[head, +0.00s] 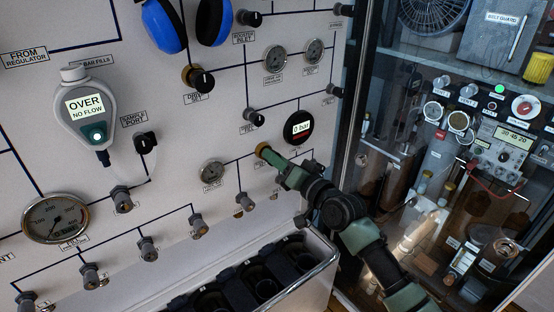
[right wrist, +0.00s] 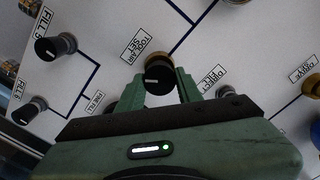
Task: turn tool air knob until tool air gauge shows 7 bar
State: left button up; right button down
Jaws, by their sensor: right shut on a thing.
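The black knob on a brass base (right wrist: 158,76) sits on the white panel, beside a label that seems to name the tool air setting. My right gripper (right wrist: 162,88) has its green fingers on both sides of this knob, shut on it. In the head view, my right gripper (head: 270,155) reaches the panel from the lower right and hides most of the knob; a brass edge shows at its tip. My left gripper is not in view.
A grey meter (head: 85,108) on the panel reads OVER NO FLOW. Small dial gauges (head: 274,58) and several other knobs (head: 201,80) surround the held knob. Blue ear-cup shapes (head: 162,25) hang at the top. A dark slotted bin (head: 262,285) stands below; a glass-fronted cabinet (head: 440,180) is at right.

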dwell(0.3)
jog(key=c, duration=1)
grip_release()
jog(key=b+v, duration=0.2)
jog(key=v, duration=0.6)
jog(key=shift+w, duration=0.1)
dwell(1.2)
